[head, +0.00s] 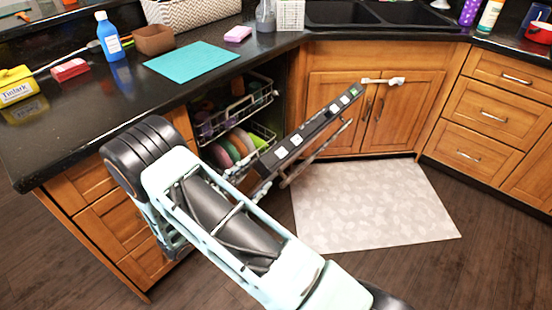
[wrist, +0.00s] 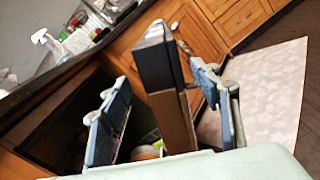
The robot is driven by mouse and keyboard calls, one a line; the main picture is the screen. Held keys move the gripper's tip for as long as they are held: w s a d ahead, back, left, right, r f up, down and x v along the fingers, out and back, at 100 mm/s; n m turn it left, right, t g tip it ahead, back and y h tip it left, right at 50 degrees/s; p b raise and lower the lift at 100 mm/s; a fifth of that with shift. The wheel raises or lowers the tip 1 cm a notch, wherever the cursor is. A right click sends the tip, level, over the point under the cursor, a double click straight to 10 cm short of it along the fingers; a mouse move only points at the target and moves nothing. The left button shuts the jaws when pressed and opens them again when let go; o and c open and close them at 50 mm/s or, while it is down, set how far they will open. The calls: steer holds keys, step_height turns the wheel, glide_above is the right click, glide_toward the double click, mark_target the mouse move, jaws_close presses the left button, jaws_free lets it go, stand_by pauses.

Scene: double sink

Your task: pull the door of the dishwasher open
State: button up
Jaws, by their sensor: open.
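The dishwasher door (head: 311,131) stands partly open in the head view. Its dark top edge carries several small light buttons, and a bar handle (head: 318,153) runs along its outer side. Behind it, the dishwasher racks (head: 235,122) show, with plates in them. In the wrist view, my gripper (wrist: 158,78) is open, with one finger on each side of the door's dark and brown end (wrist: 168,85). Gaps show between the fingers and the door in this view; I cannot tell whether either touches it lower down.
The dark countertop (head: 90,115) runs above the dishwasher, with a blue bottle (head: 109,38) and a teal mat (head: 191,59) on it. Wooden cabinets (head: 376,110) stand to the right. A pale floor mat (head: 375,205) lies on open floor before them.

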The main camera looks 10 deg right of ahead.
mark_target(276, 159)
steer(key=x, duration=1)
jaws_close()
